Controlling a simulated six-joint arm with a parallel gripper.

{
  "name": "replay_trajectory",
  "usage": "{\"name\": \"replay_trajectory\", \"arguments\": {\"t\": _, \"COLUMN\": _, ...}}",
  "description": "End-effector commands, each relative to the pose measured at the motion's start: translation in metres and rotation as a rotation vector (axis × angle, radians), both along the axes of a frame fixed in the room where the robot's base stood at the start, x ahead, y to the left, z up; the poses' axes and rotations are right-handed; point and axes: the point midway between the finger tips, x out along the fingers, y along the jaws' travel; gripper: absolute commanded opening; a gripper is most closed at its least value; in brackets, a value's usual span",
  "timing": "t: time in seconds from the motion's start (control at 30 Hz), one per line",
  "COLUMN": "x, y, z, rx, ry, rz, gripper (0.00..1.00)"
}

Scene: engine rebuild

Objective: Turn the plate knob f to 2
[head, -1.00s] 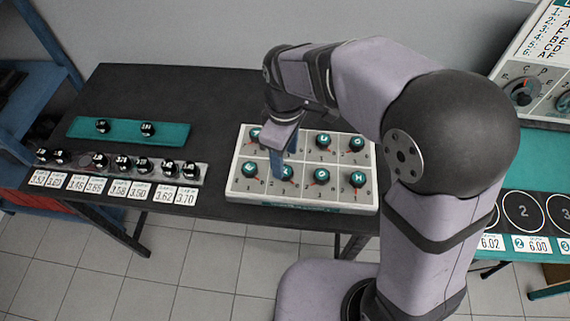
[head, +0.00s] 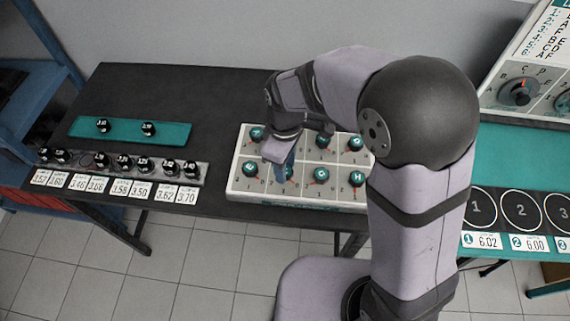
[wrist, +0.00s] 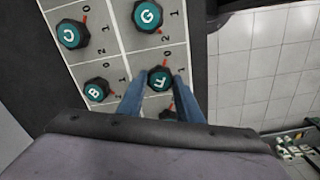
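The plate knob F (wrist: 160,80) is a dark knob with a teal top, on the white knob plate (head: 238,192). In the wrist view my gripper (wrist: 160,84) has one blue fingertip on either side of knob F, with hardly any gap visible. I cannot tell whether the fingers press on it. A red pointer shows by the right fingertip, near a printed 1. In the head view my gripper (head: 283,172) points down at the front row of the plate and covers part of knob F (head: 291,175).
Knob E (head: 249,170) and knob G (head: 320,175) flank it in the head view; knob B (wrist: 97,90) and knob C (wrist: 71,34) are close in the wrist view. A teal tray (head: 175,131) and a rack of black knobs (head: 205,170) stand left.

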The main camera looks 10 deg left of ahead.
Motion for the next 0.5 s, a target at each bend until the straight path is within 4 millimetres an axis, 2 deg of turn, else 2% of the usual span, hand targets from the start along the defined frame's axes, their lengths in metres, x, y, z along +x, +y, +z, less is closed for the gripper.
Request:
{"name": "replay_trajectory", "arguments": {"t": 0.27, "x": -0.0003, "y": 0.0002, "z": 0.0007, "rx": 0.0, "ry": 0.001, "rz": -0.026, "gripper": 0.1}}
{"name": "replay_trajectory", "arguments": {"t": 0.5, "x": 0.0002, "y": 0.0003, "z": 0.0012, "rx": 0.0, "ry": 0.001, "rz": -0.136, "gripper": 0.1}}
